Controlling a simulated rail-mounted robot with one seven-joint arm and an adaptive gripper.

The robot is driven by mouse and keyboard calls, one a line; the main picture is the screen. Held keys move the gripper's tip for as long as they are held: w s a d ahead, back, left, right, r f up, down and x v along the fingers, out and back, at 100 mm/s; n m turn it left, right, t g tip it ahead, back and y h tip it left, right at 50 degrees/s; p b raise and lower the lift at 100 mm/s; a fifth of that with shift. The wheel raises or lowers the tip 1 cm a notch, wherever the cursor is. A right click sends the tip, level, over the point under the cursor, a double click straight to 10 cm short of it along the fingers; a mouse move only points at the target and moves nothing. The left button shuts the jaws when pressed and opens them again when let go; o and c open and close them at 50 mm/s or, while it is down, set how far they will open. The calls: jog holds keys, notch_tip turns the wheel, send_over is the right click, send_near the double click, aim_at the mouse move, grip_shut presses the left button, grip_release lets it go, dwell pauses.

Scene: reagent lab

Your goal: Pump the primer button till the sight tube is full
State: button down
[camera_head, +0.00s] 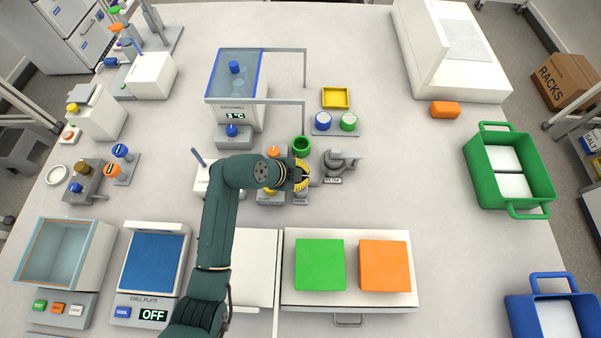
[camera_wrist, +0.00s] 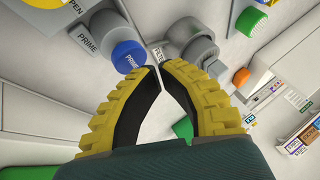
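In the wrist view a round blue button (camera_wrist: 128,55) sits on a grey housing. A label reading PRIME (camera_wrist: 88,40) stands beside it. My gripper (camera_wrist: 160,69) has its yellow fingers brought together at the tips, with nothing between them. The tips are just right of the blue button in that view; I cannot tell whether they touch it. In the head view my gripper (camera_head: 307,178) is over the small grey apparatus at the middle of the bench, and my arm and fingers hide the button there. I cannot make out the sight tube or its level in either view.
A grey unit labelled FILTER (camera_head: 335,166) stands close to the right of my gripper. A green cup (camera_head: 302,145) and an orange knob (camera_head: 273,151) are just behind. Green and orange squares (camera_head: 320,265) lie in front.

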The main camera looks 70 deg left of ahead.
jog(key=shift+r+p, duration=2.05)
jog(key=shift+r, duration=0.55)
